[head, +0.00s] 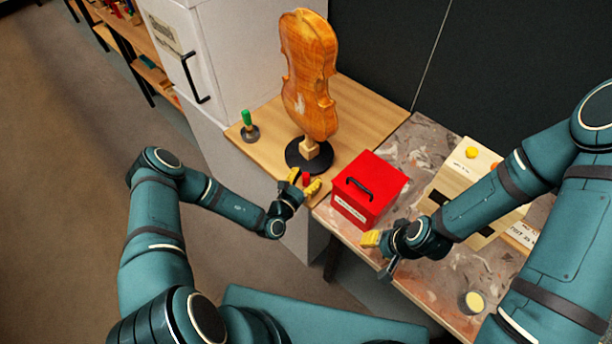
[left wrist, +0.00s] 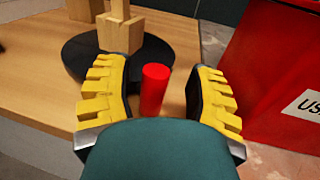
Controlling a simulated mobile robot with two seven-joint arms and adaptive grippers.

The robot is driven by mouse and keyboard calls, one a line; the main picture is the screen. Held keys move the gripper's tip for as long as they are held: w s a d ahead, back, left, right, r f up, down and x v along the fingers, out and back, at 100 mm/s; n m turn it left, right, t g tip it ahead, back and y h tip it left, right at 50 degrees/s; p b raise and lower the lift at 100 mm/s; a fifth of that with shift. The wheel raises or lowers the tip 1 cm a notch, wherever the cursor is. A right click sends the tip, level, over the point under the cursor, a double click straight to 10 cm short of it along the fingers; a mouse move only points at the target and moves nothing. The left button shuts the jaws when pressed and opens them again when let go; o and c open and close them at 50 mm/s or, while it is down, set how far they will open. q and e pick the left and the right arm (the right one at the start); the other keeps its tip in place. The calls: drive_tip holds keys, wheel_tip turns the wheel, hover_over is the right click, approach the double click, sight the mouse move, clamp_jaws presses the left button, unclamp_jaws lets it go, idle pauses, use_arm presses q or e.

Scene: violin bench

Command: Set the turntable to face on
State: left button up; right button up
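The turntable (head: 296,157) is a round black disc on the wooden bench top, and it also shows in the left wrist view (left wrist: 75,58). A wooden block on it carries an upright orange-brown violin body (head: 310,75). A small red cylinder (left wrist: 154,88) stands at the disc's near edge; I cannot tell whether it is fixed to it. My left gripper (head: 304,186) is open, with its yellow fingers on either side of the red cylinder and a gap to each in the left wrist view (left wrist: 163,95). My right gripper (head: 375,243) is over the stone-patterned bench; its finger opening is unclear.
A red box (head: 385,180) with a black handle stands close right of my left gripper. A green-handled tool (head: 246,122) stands left of the turntable. A white cabinet (head: 225,50) rises behind. A pale panel (head: 470,165) with a yellow knob lies right.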

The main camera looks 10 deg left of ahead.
use_arm(q)
drive_tip(key=shift+a+r, duration=0.1)
drive_tip(key=shift+a, duration=0.05)
drive_tip(key=shift+s+a, duration=0.1)
drive_tip(key=shift+s, duration=0.1)
drive_tip(key=v, duration=1.1)
drive_tip(key=shift+s, duration=0.25)
